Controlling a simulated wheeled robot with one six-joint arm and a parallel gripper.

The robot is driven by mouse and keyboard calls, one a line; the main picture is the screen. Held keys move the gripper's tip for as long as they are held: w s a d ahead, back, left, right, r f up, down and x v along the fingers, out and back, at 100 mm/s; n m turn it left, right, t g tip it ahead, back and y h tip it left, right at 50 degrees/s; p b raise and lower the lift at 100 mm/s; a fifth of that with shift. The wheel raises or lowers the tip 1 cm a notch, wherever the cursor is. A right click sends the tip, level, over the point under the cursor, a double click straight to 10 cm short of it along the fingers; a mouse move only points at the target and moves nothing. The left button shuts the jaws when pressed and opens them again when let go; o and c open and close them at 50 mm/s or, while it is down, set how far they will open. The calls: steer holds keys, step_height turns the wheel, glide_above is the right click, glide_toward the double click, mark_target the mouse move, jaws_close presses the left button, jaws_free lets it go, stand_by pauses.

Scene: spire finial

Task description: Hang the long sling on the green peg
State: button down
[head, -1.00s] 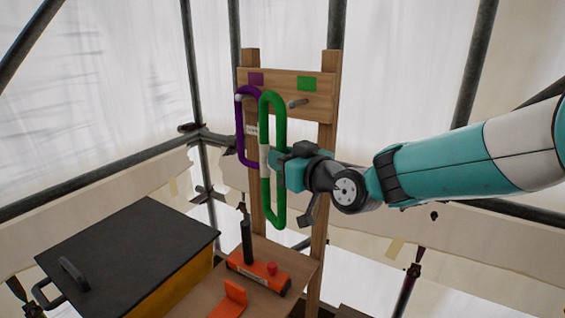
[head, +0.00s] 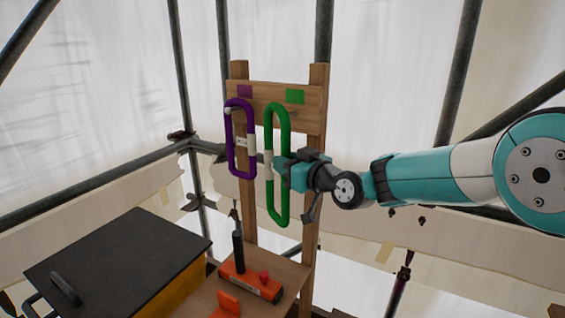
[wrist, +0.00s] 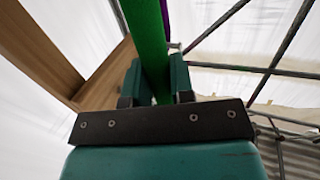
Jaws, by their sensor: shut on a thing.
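The long green sling (head: 285,160) is a tall upright closed loop with a white band on its left side. In the wrist view the green sling (wrist: 147,35) runs between both fingers of my gripper (wrist: 155,85). A green square (head: 295,96) marks the rack's right side. The peg below it is mostly hidden by the loop's upper part; I cannot tell whether it is inside the loop.
A shorter purple sling (head: 231,160) hangs on the left peg under a purple square (head: 244,91), close beside the green loop. Below are an orange tool (head: 250,282) on a wooden shelf and a black-lidded box (head: 120,262). Scaffold poles and sheeting stand behind.

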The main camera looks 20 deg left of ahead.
steer(key=shift+w+d+f+b, duration=0.1)
steer(key=shift+w+f+b, duration=0.1)
steer(key=shift+w, duration=0.7)
steer(key=shift+w+d+f+b, duration=0.1)
steer(key=shift+w+f, duration=0.05)
steer(key=shift+w, duration=0.75)
steer(key=shift+w+f+b, duration=0.15)
steer(key=shift+w+f, duration=0.05)
steer(key=shift+w, duration=0.7)
steer(key=c, duration=0.9)
jaws_free()
steer(key=shift+d, duration=0.1)
